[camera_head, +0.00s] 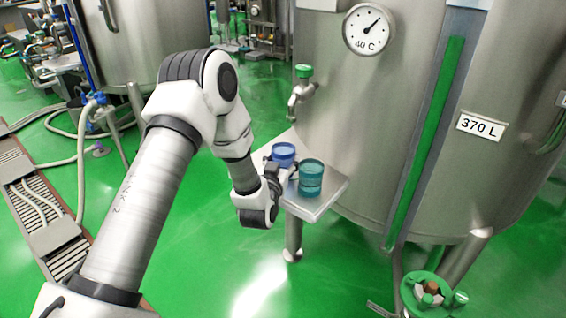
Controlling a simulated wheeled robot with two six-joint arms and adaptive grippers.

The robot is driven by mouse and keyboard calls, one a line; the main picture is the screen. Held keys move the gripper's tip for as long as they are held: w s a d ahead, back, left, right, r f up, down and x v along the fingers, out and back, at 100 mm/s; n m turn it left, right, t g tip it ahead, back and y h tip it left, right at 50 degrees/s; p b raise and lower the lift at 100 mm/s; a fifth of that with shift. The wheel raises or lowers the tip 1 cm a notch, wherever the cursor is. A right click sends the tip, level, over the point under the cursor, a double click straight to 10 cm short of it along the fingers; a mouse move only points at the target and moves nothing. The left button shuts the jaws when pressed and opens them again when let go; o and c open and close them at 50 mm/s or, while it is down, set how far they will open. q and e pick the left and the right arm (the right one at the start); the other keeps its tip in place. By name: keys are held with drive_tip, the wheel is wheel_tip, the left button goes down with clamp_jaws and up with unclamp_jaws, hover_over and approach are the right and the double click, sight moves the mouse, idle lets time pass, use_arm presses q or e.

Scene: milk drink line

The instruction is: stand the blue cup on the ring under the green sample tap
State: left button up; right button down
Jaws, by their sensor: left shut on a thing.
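The blue cup (284,150) is upright at the back left of a small metal shelf on the tank. My left gripper (281,169) is shut on it from the front left, and the fingers hide its lower part. The green sample tap (303,72) sticks out of the tank wall, with its spout above the blue cup. The ring is hidden, so I cannot tell whether the cup touches it. My right gripper is out of view.
A teal cup (311,180) stands on the shelf (334,187), close to the right of my left gripper. The big steel tank (365,120) with a dial (369,29) rises behind. A green-handled valve (432,291) sits low at the right. The shelf's right corner is bare.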

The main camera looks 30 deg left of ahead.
use_arm(q)
drive_tip(key=shift+r, duration=0.9)
drive_tip(key=d+r+p+v, duration=0.1)
drive_tip(key=p+v, duration=0.1)
drive_tip(key=v, duration=0.6)
drive_tip(key=w+d+r+p+v, duration=0.1)
drive_tip(key=r+p+v, duration=0.1)
drive_tip(key=v, duration=0.6)
drive_tip(key=w+d+f+m+h+p, duration=0.1)
drive_tip(key=w+d+h+p, duration=0.1)
drive_tip(key=d, duration=0.4)
drive_tip(key=w+d+f+m+h+p, duration=0.1)
drive_tip(key=w+d+m+h+p, duration=0.1)
drive_tip(key=d, duration=0.4)
drive_tip(key=shift+w+d+f+m+t+h+p, duration=0.3)
drive_tip(key=shift+w+d+f+t+h+p, duration=0.15)
drive_tip(key=shift+w+h, duration=0.3)
